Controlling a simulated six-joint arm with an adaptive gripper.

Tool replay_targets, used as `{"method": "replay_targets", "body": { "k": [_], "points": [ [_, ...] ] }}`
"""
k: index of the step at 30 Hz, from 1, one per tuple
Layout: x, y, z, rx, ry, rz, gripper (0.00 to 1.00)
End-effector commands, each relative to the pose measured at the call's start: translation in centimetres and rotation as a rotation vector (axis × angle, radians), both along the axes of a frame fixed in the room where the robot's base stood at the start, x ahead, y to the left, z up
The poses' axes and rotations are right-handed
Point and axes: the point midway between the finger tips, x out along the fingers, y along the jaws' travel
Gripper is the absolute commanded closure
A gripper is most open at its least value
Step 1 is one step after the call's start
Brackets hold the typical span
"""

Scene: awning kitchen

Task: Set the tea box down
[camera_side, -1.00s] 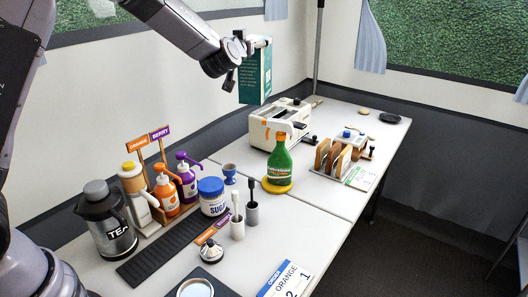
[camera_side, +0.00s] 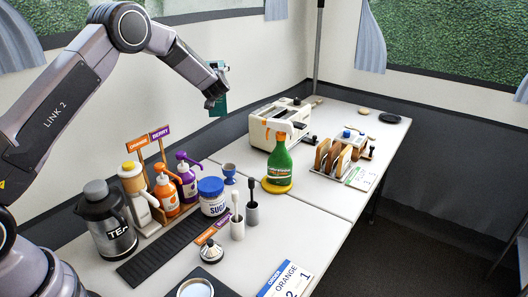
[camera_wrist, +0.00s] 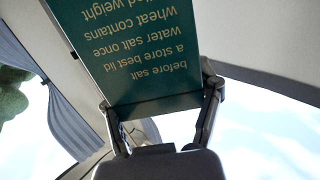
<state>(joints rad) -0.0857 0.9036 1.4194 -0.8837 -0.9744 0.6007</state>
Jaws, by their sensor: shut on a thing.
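The tea box (camera_side: 219,106) is teal and is held in my gripper (camera_side: 216,88) in the side view. It hangs in the air above the back of the table, left of the toaster, and my gripper hides part of it. In the wrist view the tea box (camera_wrist: 140,50) fills the upper middle, with pale upside-down print on its face. The fingers of my gripper (camera_wrist: 160,98) are shut on it, one at each side. Its far end runs out of the wrist picture.
A cream toaster (camera_side: 270,122) and a green bottle (camera_side: 280,163) stand right of the box. Pump bottles (camera_side: 187,180), a sugar jar (camera_side: 212,197), a blue egg cup (camera_side: 229,171) and a tea jug (camera_side: 107,222) stand nearer. Bare table (camera_side: 325,203) shows at the middle right.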

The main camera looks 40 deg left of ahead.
Motion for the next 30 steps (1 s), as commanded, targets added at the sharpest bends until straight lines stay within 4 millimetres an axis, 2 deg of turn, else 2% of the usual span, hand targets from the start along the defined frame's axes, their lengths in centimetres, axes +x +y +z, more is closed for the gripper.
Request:
{"method": "replay_targets", "body": {
  "k": [1,3,6,9,19,26,30],
  "points": [
    [0.0,0.0,-2.1,0.001,0.006,0.000,0.76],
    [0.0,0.0,-4.7,0.001,0.008,0.000,0.76],
    [0.0,0.0,-7.9,0.001,0.005,0.000,0.76],
    [0.0,0.0,-10.0,0.001,0.002,-0.001,0.76],
    [0.0,0.0,-16.1,0.000,0.000,0.000,0.76],
    [0.0,0.0,-18.2,0.000,-0.001,-0.001,0.76],
    [0.0,0.0,-20.2,0.001,-0.001,-0.001,0.76]
  ]
}}
